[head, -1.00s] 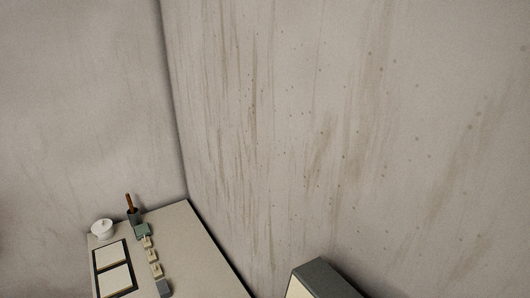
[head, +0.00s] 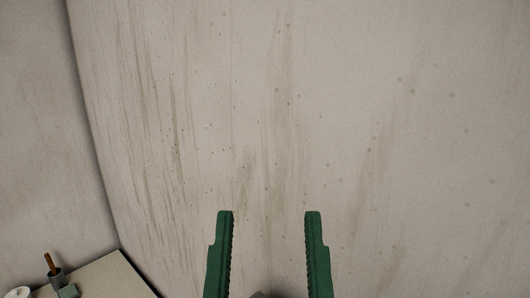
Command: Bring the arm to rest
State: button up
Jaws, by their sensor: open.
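My gripper (head: 268,214) shows at the bottom middle of the head view. Its two green fingers point up and stand wide apart, with nothing between them. The rest of my arm is below the frame, apart from a small dark piece between the fingers at the bottom edge.
A pale table (head: 108,278) shows at the bottom left, cut off by the frame. On it are a dark cup (head: 57,279) with a brown stick, a grey-green block (head: 68,291) and part of a white pot (head: 17,293). A stained wall (head: 300,120) fills most of the view.

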notch_tip(320, 180, up, 18)
jog(key=p, duration=1.7)
jog(key=shift+s+f, duration=0.15)
jog(key=shift+f, duration=0.1)
